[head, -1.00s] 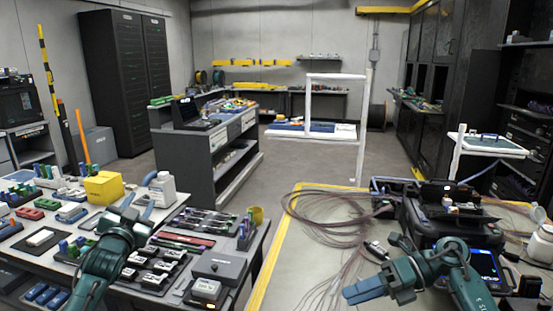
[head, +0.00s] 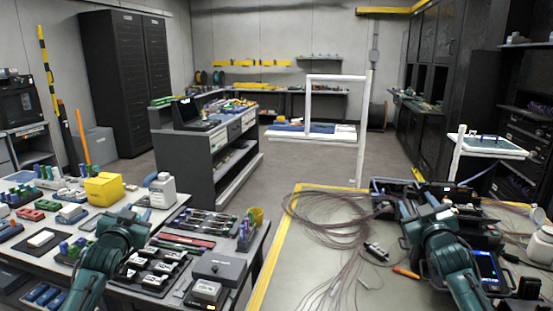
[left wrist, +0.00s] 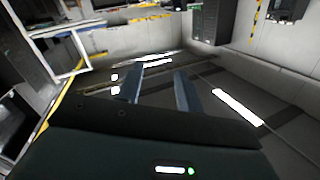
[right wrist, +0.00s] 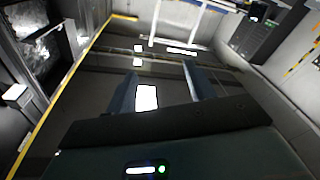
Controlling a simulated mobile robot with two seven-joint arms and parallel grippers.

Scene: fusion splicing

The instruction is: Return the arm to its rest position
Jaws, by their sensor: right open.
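My left arm reaches in over the left workbench (head: 75,283) in the head view. Its gripper (head: 134,212) points away from me above the bench. In the left wrist view its two blue-grey fingers (left wrist: 158,72) are apart with nothing between them. My right arm rises in front of the black splicer (head: 487,268) on the right table. Its gripper (head: 419,204) points away from me and partly hides the splicer. In the right wrist view its fingers (right wrist: 160,68) are apart and empty.
A yellow block (head: 104,188) and white bottle (head: 163,190) stand on the left bench among trays of small parts. Coiled fibre cables (head: 325,225) and an orange-handled tool (head: 406,272) lie on the yellow-edged right table (head: 290,285). Open floor lies beyond.

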